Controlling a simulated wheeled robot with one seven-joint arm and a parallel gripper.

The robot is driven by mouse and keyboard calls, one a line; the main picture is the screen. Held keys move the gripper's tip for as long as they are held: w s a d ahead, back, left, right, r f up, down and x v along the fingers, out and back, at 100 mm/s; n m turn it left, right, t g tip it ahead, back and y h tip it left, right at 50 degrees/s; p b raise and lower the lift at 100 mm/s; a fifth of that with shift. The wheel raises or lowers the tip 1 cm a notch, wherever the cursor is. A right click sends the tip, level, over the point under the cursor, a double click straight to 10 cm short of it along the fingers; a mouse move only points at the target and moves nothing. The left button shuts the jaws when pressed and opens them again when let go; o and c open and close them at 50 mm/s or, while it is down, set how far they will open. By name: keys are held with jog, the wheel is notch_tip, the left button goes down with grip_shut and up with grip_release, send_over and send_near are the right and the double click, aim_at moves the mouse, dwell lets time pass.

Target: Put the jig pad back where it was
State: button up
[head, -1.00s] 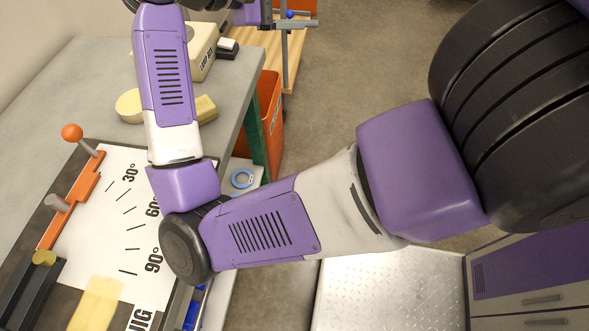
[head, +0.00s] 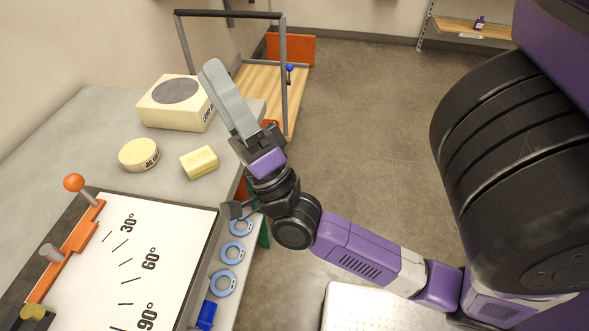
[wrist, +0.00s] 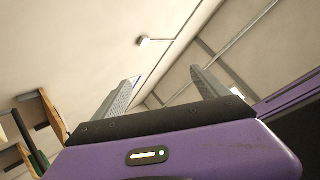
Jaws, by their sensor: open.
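A pale yellow rectangular block (head: 199,164), which looks like the jig pad, lies flat on the grey bench; its faint lettering is hard to read. The white angle board (head: 150,262) with 30°, 60° and 90° marks is nearer, its near end cut off by the frame. My gripper (head: 212,68) is raised beyond and right of the block, apart from it, fingers pointing up and away. In the wrist view the two fingers (wrist: 165,85) stand apart with nothing between them, facing wall and ceiling.
A round cream pad (head: 139,155) lies left of the block, and a cream box (head: 178,103) with a dark round top stands behind. An orange lever (head: 68,248) lines the board's left edge. Blue rings (head: 230,254) sit on a lower shelf. Open floor lies right.

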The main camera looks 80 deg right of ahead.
jog(key=s+a+f+n+g+y, duration=0.1)
jog(key=a+f+n+g+y, duration=0.1)
jog(key=a+f+n+y, duration=0.35)
jog(key=s+a+f+n+g+y, duration=0.2)
jog(key=a+f+n+y, duration=0.1)
jog(key=f+n+y, duration=0.45)
jog(key=s+a+f+n+g, duration=0.6)
jog(key=s+a+f, duration=0.1)
jog(key=s+f, duration=0.4)
jog(key=shift+a+f+g+y, duration=0.3)
jog(key=shift+f+g, duration=0.1)
jog(key=shift+f, duration=0.5)
jog(key=shift+w, duration=0.1)
notch_tip(320, 180, up, 3)
jog(key=p, duration=0.3)
jog(key=shift+r, duration=0.1)
